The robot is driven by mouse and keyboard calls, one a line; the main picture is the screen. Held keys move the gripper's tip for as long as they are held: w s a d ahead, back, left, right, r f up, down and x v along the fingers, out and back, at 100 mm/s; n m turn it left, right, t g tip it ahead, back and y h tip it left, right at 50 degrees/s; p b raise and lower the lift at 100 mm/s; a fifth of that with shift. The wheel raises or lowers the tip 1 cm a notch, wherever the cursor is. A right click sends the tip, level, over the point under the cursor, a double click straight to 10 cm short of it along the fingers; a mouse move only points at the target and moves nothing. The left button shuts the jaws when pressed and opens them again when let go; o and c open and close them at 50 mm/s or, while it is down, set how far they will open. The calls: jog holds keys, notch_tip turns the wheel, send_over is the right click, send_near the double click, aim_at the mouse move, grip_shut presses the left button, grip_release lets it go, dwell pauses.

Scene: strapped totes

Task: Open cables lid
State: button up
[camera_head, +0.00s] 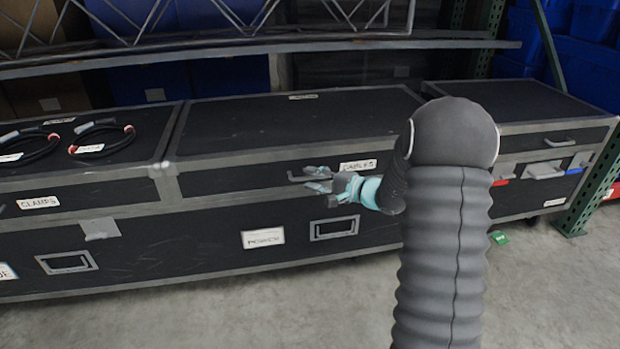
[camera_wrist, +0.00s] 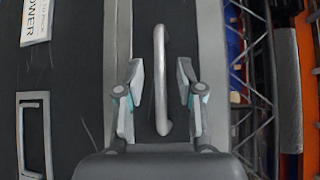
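The middle black case has a closed lid (camera_head: 290,118) with a white "CABLES" label (camera_head: 358,165) on its front edge. A grey bar handle (camera_head: 294,177) is on that front edge, left of the label and partly hidden by my gripper (camera_head: 318,180). In the wrist view, the handle (camera_wrist: 161,50) stands upright in the picture between the two spread fingers of my gripper (camera_wrist: 160,76). A gap shows on each side, so the fingers are open around the handle and not clamped on it.
A "POWER" label (camera_head: 263,238) and a recessed handle (camera_head: 334,228) are on the case front below. Coiled cables (camera_head: 102,137) lie on the left case. A metal shelf beam (camera_head: 300,47) runs above and behind the lid. Concrete floor (camera_head: 330,310) is clear in front.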

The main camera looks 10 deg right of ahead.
jog(key=shift+w+a, duration=0.4)
jog(key=shift+a, duration=0.1)
grip_shut()
